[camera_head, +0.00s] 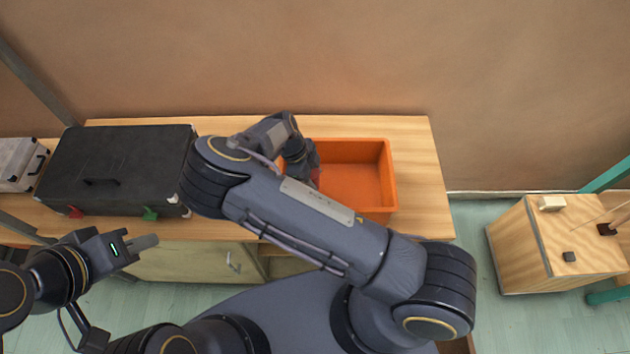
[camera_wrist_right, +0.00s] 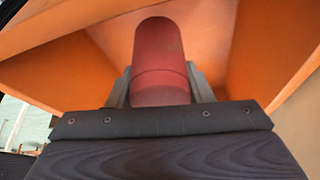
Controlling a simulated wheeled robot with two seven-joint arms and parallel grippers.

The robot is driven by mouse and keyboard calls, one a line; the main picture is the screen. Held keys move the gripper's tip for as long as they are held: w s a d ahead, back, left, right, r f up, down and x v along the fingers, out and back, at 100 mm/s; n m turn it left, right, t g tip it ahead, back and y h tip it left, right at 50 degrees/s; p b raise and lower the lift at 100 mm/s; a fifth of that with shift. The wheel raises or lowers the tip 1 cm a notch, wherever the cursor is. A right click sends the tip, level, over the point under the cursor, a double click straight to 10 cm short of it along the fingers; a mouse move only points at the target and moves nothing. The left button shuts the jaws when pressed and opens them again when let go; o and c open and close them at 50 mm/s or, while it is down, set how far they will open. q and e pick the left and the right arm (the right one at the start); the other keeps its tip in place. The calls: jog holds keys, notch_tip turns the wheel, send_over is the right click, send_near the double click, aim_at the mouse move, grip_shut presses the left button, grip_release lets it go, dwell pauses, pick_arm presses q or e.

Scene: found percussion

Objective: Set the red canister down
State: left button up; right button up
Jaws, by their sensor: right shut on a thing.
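The red canister (camera_wrist_right: 160,62) is between the two fingers of my right gripper (camera_wrist_right: 160,92) in the right wrist view. The gripper is shut on it, and the orange walls of the bin surround it there. In the head view only a small red patch of the canister (camera_head: 315,176) shows, at the left part of the orange bin (camera_head: 392,180). My right arm hides most of it. I cannot tell whether the canister touches the bin floor. My left gripper (camera_head: 147,243) is in front of the table's left part, away from the canister; its finger opening is unclear.
A black case (camera_head: 120,155) lies on the wooden table (camera_head: 420,160) left of the bin, with a grey case (camera_head: 18,165) beyond it. A wooden box (camera_head: 520,250) stands at the right, apart from the table. The visible bin floor is bare.

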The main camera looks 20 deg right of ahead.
jog(key=shift+f, duration=2)
jog(key=shift+f, duration=0.1)
jog(key=o, duration=1)
jog(key=b+v, duration=0.1)
jog(key=v, duration=1.1)
